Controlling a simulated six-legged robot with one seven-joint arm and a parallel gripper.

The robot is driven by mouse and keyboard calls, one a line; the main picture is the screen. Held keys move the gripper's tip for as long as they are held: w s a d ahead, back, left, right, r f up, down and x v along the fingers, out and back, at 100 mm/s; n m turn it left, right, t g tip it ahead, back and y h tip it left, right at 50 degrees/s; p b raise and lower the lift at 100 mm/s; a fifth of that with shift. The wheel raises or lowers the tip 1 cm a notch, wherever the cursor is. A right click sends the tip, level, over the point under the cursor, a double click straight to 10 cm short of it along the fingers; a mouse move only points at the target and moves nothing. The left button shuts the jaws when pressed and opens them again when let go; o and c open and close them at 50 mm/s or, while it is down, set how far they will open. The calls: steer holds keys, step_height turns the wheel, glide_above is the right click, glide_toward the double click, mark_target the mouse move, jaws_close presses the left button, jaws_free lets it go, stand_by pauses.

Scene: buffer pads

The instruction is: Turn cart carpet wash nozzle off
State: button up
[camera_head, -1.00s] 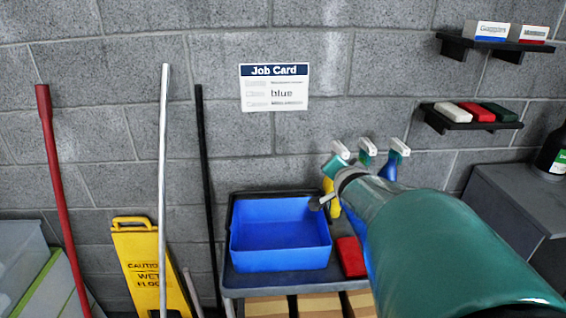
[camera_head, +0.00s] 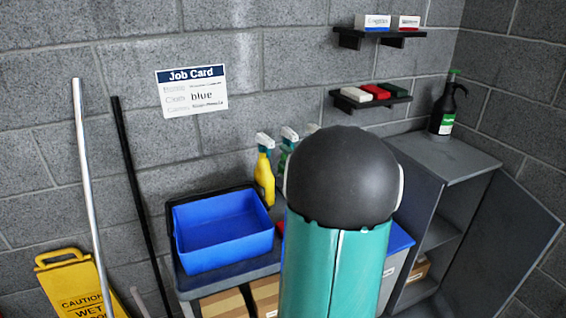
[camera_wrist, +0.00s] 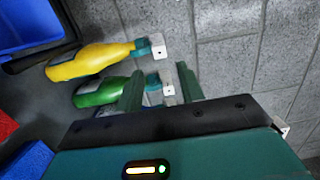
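Spray bottles stand on the cart (camera_head: 180,284) beside the blue bin. The yellow bottle (camera_head: 264,181) has a teal-and-white spray head, and it also shows in the wrist view (camera_wrist: 88,62). Behind it is a green bottle (camera_head: 288,140), also in the wrist view (camera_wrist: 98,93). A third white spray head (camera_head: 312,128) shows beyond, mostly hidden by my arm. I cannot read which is carpet wash, nor tell any nozzle's setting. My gripper (camera_wrist: 160,75) is open, with the green bottle's head appearing between its fingers; contact is unclear. My arm hides the gripper in the head view.
The blue bin (camera_head: 224,232) sits left on the cart. A grey cabinet (camera_head: 445,157) with an open door and a dark bottle (camera_head: 446,108) stands right. Wall shelves (camera_head: 372,100) hold small blocks and boxes. A yellow wet-floor sign (camera_head: 70,285) and poles are at left.

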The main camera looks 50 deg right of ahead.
mark_target(272, 145)
steer(key=shift+x, duration=3.9)
steer(key=c, duration=0.6)
steer(key=shift+o, duration=0.2)
steer(key=n, duration=1.8)
steer(key=shift+n, duration=0.3)
steer(key=o, duration=0.6)
steer(key=shift+c, duration=0.2)
